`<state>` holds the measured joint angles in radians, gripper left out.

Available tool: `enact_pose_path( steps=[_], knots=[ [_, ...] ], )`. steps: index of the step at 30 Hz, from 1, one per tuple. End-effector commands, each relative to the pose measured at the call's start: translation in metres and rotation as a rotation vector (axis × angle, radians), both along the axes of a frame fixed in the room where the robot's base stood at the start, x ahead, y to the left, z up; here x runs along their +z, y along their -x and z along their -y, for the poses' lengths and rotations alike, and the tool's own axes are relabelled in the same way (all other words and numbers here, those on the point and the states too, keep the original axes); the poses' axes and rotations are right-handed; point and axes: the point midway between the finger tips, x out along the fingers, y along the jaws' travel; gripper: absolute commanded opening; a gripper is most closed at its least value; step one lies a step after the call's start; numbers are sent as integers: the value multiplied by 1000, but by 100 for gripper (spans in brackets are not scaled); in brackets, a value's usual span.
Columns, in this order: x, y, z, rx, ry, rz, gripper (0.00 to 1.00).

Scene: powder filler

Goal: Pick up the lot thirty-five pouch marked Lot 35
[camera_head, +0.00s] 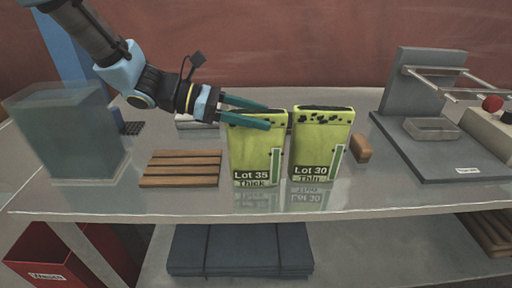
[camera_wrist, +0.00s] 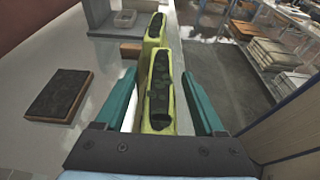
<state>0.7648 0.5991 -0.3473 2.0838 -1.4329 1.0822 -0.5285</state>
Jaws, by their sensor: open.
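The yellow-green pouch marked Lot 35 Thick (camera_head: 252,152) stands upright on the table in the head view. My gripper (camera_head: 268,115) is open, with its two teal fingers level with the pouch's upper part. In the wrist view the near pouch (camera_wrist: 158,95) stands between the two spread fingers (camera_wrist: 160,98), its dark-speckled top facing up. A similar pouch marked Lot 30 Thin (camera_head: 322,145) stands just to its right. It shows behind the near pouch in the wrist view (camera_wrist: 155,28). I cannot tell whether a finger touches the Lot 35 pouch.
A slatted wooden rack (camera_head: 180,169) lies left of the pouches, and a clear box (camera_head: 70,135) stands farther left. A small brown block (camera_head: 361,148) lies right of Lot 30. A grey stand (camera_head: 425,90) is at the right. The table's front edge (camera_head: 300,213) is close.

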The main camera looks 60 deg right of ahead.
Motion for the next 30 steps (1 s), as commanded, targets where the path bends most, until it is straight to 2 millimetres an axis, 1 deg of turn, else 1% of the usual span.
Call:
enact_pose_path(
  steps=[7, 8, 26, 27, 30],
  knots=[
    [-1, 1, 2, 2, 0, 0, 71],
    [-1, 1, 1, 2, 0, 0, 69],
    [-1, 1, 1, 1, 0, 1, 1],
    [-1, 1, 1, 1, 0, 1, 0],
    [-1, 1, 1, 1, 0, 1, 0]
  ],
)
